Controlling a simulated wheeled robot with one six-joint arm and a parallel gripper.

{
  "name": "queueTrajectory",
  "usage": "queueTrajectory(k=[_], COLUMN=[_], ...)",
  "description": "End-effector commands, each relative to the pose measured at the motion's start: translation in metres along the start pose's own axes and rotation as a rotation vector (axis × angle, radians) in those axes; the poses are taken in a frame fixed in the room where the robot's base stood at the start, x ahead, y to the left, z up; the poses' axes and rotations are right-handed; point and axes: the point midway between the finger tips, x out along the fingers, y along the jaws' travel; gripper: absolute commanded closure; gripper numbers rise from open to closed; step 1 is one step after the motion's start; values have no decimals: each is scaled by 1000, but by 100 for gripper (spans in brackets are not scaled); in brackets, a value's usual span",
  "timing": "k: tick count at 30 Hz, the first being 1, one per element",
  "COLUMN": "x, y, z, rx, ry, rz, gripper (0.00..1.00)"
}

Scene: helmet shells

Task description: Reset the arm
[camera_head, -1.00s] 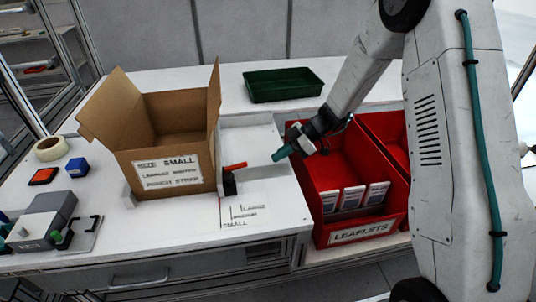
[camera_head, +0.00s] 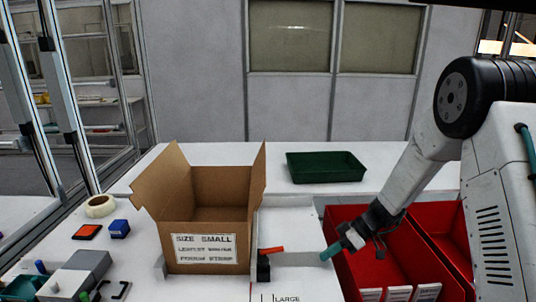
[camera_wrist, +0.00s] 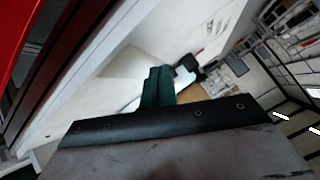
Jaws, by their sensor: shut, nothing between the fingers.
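My gripper (camera_head: 332,250) is at the end of my arm, with teal fingertips that are together and hold nothing. In the head view it hangs over the left edge of the red leaflet bin (camera_head: 368,213), to the right of the open cardboard box. In the wrist view the teal fingers (camera_wrist: 157,88) show pressed together above the white bench, with a red wall of the bin at the upper left.
An open cardboard box (camera_head: 205,240) labelled SIZE SMALL stands on the white bench. A small black block with an orange-red lever (camera_head: 270,250) is beside it. A green tray (camera_head: 326,168) lies at the back. Tape (camera_head: 100,206) and a blue block (camera_head: 119,229) are at left.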

Motion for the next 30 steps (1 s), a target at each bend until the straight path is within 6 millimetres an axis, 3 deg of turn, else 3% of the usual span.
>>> queueTrajectory(k=[7,15,24,30], x=[-37,-93,-142,-164], y=[-92,-197,-289,-337], z=[7,9,26,40], rx=[539,939,1154,1147], ry=[-232,-445,-486,-431], rz=[-16,215,575,779], gripper=[100,100,100,100])
